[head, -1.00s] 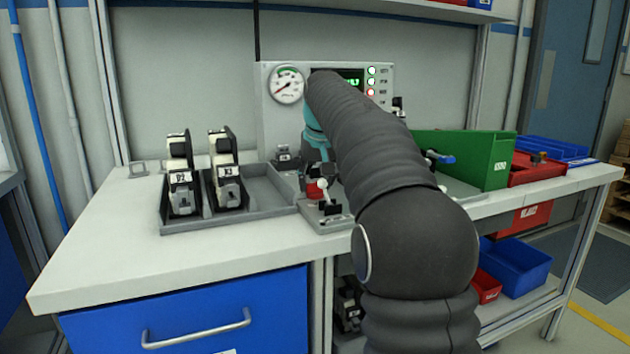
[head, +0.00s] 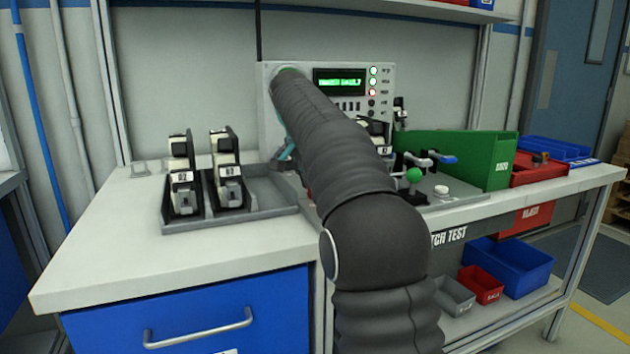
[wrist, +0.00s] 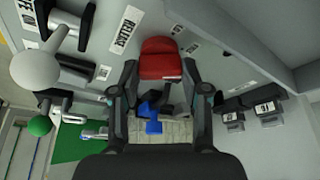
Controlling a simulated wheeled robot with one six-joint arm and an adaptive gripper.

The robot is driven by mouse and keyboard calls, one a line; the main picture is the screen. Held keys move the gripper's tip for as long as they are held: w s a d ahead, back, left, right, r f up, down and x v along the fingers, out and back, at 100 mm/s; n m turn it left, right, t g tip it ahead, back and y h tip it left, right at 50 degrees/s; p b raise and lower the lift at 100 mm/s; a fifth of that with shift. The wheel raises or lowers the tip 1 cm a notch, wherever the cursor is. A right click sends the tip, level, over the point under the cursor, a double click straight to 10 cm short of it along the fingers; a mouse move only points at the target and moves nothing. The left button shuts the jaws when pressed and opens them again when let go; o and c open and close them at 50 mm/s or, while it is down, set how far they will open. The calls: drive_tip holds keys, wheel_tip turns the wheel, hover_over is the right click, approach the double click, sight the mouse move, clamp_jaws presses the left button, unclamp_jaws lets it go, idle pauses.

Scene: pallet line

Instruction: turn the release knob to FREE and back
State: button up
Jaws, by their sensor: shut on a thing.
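The red release knob (wrist: 161,62) shows in the wrist view, beside a label reading RELEASE (wrist: 126,30). My gripper (wrist: 161,72) has one finger on each side of the knob and is shut on it. I cannot tell which marking the knob points at. In the head view my arm covers the knob and the fingertips; only a teal part near my wrist shows, left of the arm.
A ball-ended lever (wrist: 36,68) and a green knob (wrist: 40,126) stand left of my gripper. In the head view, a grey tray (head: 270,190) with two upright units is left of my arm. A green bin (head: 470,155) and red bin (head: 540,170) are right.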

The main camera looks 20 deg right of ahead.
drive_tip(key=shift+m, duration=0.4)
drive_tip(key=o, duration=1.1)
drive_tip(key=shift+o, duration=0.2)
drive_tip(key=shift+r, duration=0.1)
drive_tip(key=v, duration=0.7)
drive_tip(key=shift+a+r, duration=0.15)
drive_tip(key=shift+a, duration=0.05)
